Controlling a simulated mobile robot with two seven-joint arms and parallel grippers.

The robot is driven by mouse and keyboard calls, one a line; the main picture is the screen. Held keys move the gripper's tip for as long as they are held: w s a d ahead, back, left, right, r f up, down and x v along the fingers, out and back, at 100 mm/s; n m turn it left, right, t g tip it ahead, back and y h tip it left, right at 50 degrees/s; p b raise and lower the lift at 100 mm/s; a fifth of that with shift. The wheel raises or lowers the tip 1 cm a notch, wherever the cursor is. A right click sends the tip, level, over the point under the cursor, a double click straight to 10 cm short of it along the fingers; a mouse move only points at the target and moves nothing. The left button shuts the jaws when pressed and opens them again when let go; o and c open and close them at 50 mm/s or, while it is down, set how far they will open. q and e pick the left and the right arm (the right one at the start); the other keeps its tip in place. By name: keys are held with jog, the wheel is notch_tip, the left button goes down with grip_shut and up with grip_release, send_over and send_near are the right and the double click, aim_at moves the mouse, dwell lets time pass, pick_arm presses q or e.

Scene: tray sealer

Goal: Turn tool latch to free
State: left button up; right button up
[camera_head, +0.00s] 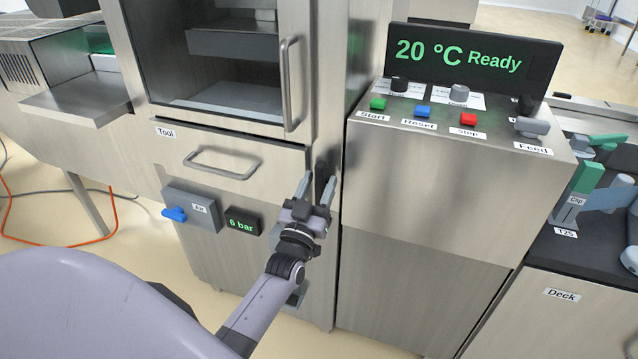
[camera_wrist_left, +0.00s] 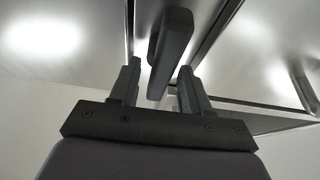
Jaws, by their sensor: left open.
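The tool latch shows in the wrist view as a dark elongated handle (camera_wrist_left: 172,42) on the steel front. In the head view a dark part of it (camera_head: 321,168) shows just right of the drawer labelled Tool (camera_head: 225,150). My left gripper (camera_head: 317,184) is in front of it, open, with its fingers pointing at the machine. In the wrist view the fingertips (camera_wrist_left: 159,72) stand on either side of the handle's near end. I cannot tell whether they touch it. The latch's base is partly hidden in the head view. My right gripper is in neither view.
The drawer has a bar handle (camera_head: 222,163), and the door above it has an upright handle (camera_head: 290,84). A blue air valve (camera_head: 174,214) and a 6 bar display (camera_head: 242,221) sit below left. The control panel (camera_head: 455,122) juts out at the right.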

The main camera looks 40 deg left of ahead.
pick_arm(q)
jog(key=v, duration=0.6)
jog(key=shift+s, duration=0.3)
jog(key=shift+d+f, duration=0.1)
jog(key=s+d+f+m+g+h+p, duration=0.2)
jog(key=s+d+g+p, duration=0.3)
jog(key=s, duration=0.5)
jog(key=s+d+f+m+g+h+p, duration=0.3)
jog(key=s+d+f+g+h+p, duration=0.2)
jog(key=s, duration=0.4)
jog(key=d+g, duration=0.1)
jog(key=d, duration=0.1)
jog(key=shift+s+d+h, duration=0.3)
jog(key=shift+s+d, duration=0.05)
jog(key=shift+d, duration=0.05)
